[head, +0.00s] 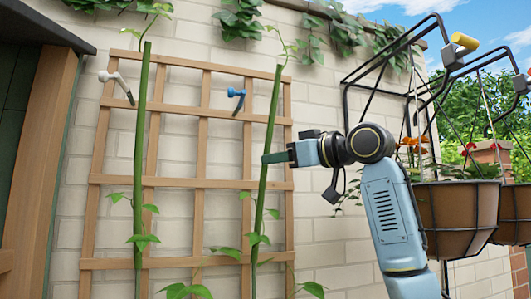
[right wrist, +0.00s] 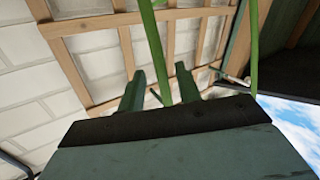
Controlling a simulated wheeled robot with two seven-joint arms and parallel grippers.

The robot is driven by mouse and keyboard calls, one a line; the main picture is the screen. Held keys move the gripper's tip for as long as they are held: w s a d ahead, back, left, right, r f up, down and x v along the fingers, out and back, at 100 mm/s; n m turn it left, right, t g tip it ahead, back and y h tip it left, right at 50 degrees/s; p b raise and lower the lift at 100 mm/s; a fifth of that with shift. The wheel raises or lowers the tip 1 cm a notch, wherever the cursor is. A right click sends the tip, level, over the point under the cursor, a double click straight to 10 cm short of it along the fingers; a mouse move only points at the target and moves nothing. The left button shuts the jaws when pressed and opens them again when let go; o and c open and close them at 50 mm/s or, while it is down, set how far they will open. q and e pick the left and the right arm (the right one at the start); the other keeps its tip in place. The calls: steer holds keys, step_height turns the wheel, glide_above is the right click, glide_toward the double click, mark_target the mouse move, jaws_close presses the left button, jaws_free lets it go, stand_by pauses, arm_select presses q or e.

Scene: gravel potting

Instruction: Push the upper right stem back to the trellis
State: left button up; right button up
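The wooden trellis (head: 205,183) stands against the brick wall. The right stem (head: 270,125) is a green rod leaning slightly right at its top, in front of the trellis's right part. A blue clip (head: 236,93) sits on the trellis left of its upper part. My right gripper (head: 268,158) is at the stem's middle height, with its fingertip overlapping the stem. In the right wrist view, the fingers (right wrist: 160,87) are apart and the stem (right wrist: 155,45) shows between them; contact is unclear. My left gripper is not in view.
The left stem (head: 140,145) rises in front of the trellis's left part, near a white clip (head: 115,82). Hanging planters (head: 460,215) with black wire frames are close to my right arm. Leafy vines hang along the wall top. The wall between trellis and planters is bare.

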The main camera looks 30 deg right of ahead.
mark_target(266, 169)
steer(key=shift+p+x, duration=0.5)
steer(key=shift+x, duration=1.45)
jaws_close()
